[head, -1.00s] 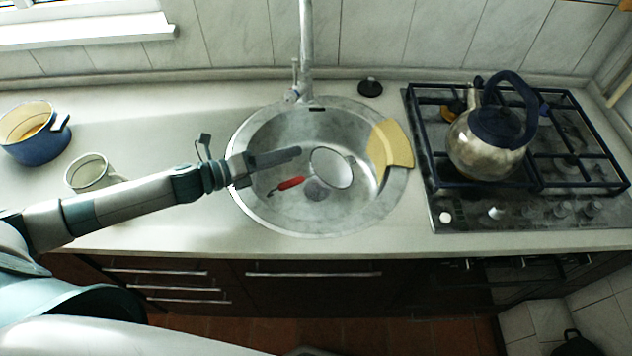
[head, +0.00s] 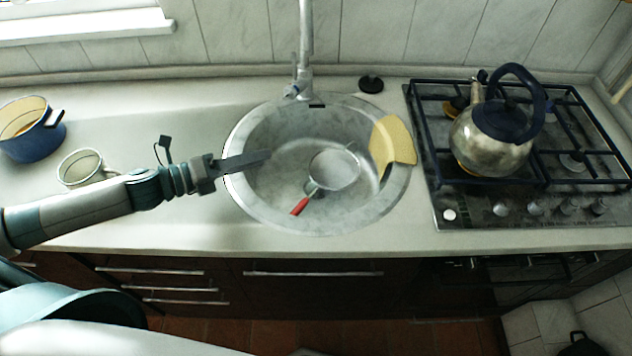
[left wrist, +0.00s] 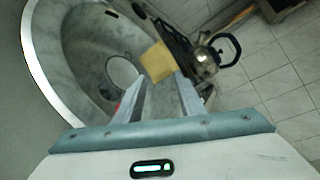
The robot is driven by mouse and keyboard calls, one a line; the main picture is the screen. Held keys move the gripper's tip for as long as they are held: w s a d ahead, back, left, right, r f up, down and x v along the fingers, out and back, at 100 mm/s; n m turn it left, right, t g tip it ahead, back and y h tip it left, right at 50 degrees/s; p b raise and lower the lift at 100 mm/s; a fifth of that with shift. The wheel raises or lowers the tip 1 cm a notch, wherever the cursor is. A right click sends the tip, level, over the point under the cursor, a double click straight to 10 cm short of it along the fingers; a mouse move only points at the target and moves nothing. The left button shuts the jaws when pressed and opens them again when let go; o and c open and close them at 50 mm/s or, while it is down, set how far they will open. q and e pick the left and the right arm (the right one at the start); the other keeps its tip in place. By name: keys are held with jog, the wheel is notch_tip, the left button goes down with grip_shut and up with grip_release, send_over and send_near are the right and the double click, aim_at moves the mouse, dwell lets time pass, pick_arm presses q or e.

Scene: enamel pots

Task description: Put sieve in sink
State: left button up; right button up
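The sieve (head: 334,170) has a round mesh bowl and a red handle (head: 299,206). It lies inside the round metal sink (head: 262,205), with the handle pointing to the lower left. In the left wrist view the sieve's bowl (left wrist: 123,70) shows in the sink (left wrist: 75,45), and part of its handle is hidden behind a finger. My left gripper (head: 268,155) is above the sink's left part, apart from the sieve. In the left wrist view its two fingers (left wrist: 155,92) stand apart with nothing between them. My right gripper is not in view.
A yellow cloth-like piece (head: 402,140) hangs over the sink's right rim. A kettle (head: 490,140) stands on the hob (head: 450,215) at the right. A blue pot (head: 35,143) and a pale mug (head: 82,167) stand on the left counter. The faucet (head: 305,50) rises behind the sink.

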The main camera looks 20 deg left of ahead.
pick_arm(q)
jog(key=shift+b+v, duration=0.55)
jog(key=shift+v, duration=4.35)
